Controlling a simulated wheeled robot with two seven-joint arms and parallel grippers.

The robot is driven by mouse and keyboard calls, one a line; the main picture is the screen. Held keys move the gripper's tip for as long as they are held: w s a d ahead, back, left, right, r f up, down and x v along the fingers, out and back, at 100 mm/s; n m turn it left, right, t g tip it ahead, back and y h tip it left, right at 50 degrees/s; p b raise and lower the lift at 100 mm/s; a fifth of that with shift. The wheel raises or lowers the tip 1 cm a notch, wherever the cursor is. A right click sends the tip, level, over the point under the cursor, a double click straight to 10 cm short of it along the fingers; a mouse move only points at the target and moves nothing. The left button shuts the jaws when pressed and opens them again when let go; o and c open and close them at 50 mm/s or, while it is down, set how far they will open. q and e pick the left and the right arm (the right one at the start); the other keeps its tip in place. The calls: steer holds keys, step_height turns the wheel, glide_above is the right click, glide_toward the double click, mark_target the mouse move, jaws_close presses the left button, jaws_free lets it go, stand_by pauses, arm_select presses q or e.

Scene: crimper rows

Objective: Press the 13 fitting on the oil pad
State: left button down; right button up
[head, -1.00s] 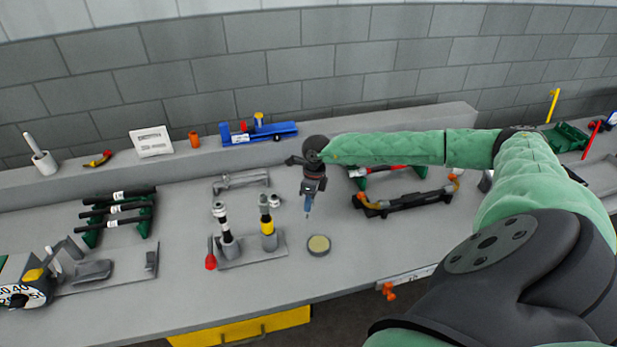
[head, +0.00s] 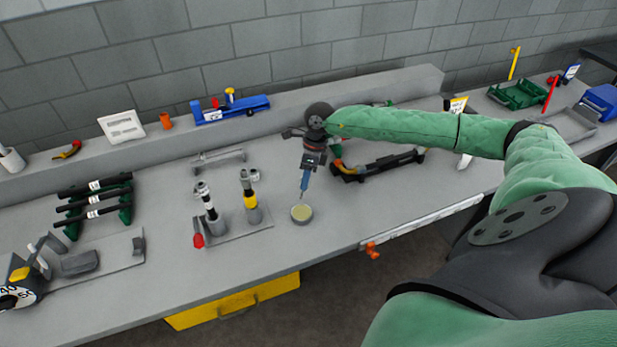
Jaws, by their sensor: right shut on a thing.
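My right gripper (head: 308,168) is shut on a slim blue-grey fitting (head: 304,183), which points down with a narrow tip. No number can be read on it. The oil pad (head: 301,213) is a small round grey dish with a pale yellow top, lying on the bench near its front edge. The fitting's tip is right above the back part of the pad in the picture. I cannot tell whether the tip touches it. My left gripper is out of view.
A grey stand (head: 236,234) left of the pad holds two upright tools, one yellow-banded (head: 250,200). A red-ended tool (head: 197,236) stands by it. Dark bars on green supports (head: 126,214) are at left. Bench in front of the pad is clear.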

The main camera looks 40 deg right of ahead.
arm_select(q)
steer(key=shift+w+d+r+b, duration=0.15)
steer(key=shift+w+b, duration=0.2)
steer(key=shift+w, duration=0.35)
arm_select(e)
steer(key=shift+f, duration=2.95)
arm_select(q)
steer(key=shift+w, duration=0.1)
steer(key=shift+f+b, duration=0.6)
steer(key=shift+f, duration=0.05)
arm_select(e)
steer(key=shift+f, duration=0.7)
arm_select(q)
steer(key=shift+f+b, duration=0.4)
arm_select(e)
steer(key=shift+s+f, duration=0.1)
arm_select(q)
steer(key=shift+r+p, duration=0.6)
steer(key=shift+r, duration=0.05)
arm_select(e)
steer(key=shift+r, duration=3.6)
